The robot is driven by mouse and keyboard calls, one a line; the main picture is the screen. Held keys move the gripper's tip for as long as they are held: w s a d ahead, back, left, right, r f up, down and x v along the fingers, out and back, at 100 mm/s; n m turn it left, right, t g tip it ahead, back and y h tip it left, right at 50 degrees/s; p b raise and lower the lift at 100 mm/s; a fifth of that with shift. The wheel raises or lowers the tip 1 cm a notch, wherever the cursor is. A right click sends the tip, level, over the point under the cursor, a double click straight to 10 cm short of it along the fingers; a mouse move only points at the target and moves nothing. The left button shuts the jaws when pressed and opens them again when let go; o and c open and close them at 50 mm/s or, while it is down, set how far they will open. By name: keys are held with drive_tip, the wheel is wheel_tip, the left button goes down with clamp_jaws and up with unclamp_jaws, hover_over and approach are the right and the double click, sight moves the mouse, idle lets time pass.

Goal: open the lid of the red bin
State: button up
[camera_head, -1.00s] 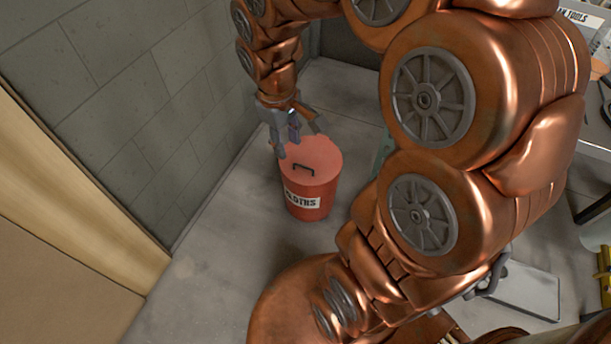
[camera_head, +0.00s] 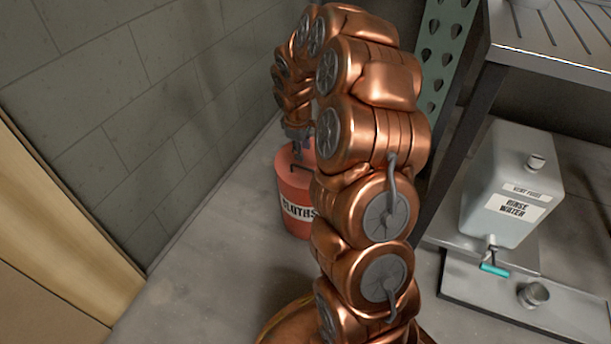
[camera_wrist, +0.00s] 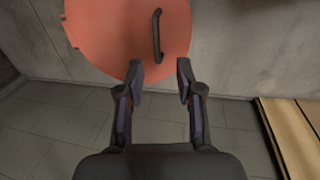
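The red bin (camera_head: 291,212) with a "CLOTHS" label stands on the floor by the grey block wall. My arm hides its right side. Its red lid (camera_wrist: 105,38) fills the top of the wrist view as a flat disc, with a dark bar handle (camera_wrist: 157,35) on it. The lid looks shut on the bin. My gripper (camera_wrist: 160,78) is open and empty, its two fingertips apart over the lid's near edge, with the handle just beyond the gap between them.
The floor left of the bin is clear.

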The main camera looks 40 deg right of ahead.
sight(306, 168)
drive_tip(key=f+b, duration=0.1)
drive_tip(key=f, duration=0.2)
drive_tip(key=d+f+b, duration=0.1)
drive_tip(key=f, duration=0.2)
drive_tip(key=w+d+f+b, duration=0.1)
drive_tip(key=f, duration=0.2)
drive_tip(key=shift+c, duration=0.4)
clamp_jaws()
